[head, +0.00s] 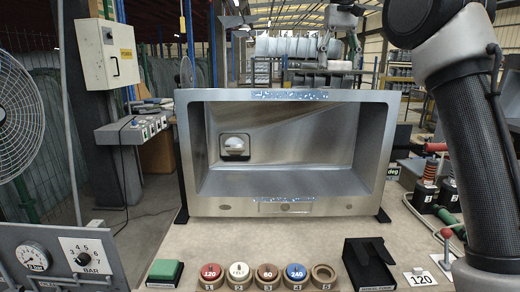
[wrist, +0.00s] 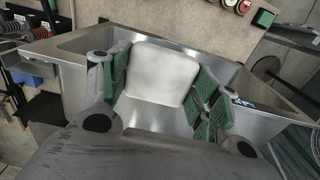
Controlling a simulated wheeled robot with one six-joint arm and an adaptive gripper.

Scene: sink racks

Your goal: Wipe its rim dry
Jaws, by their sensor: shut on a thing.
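A steel sink (head: 382,150) stands on the bench, its open basin facing the head camera. Blue-white wet marks (head: 290,95) lie along its top rim, and more wet marks (head: 285,199) lie along its bottom rim. In the wrist view, a short blue patch shows on the rim at the right. My gripper (head: 338,55) is above the sink's top rim in the head view, apart from it in the picture. In the wrist view my gripper (wrist: 166,82) is shut on a white pad (wrist: 162,72), between its green-lined fingers. The pad's far face is hidden.
Along the bench front lie a green block (head: 165,271), several round coloured discs (head: 268,274) and a black holder (head: 370,262). A gauge panel (head: 60,255) is at lower left, and red-topped parts (head: 436,165) are at right. The bench just before the sink is clear.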

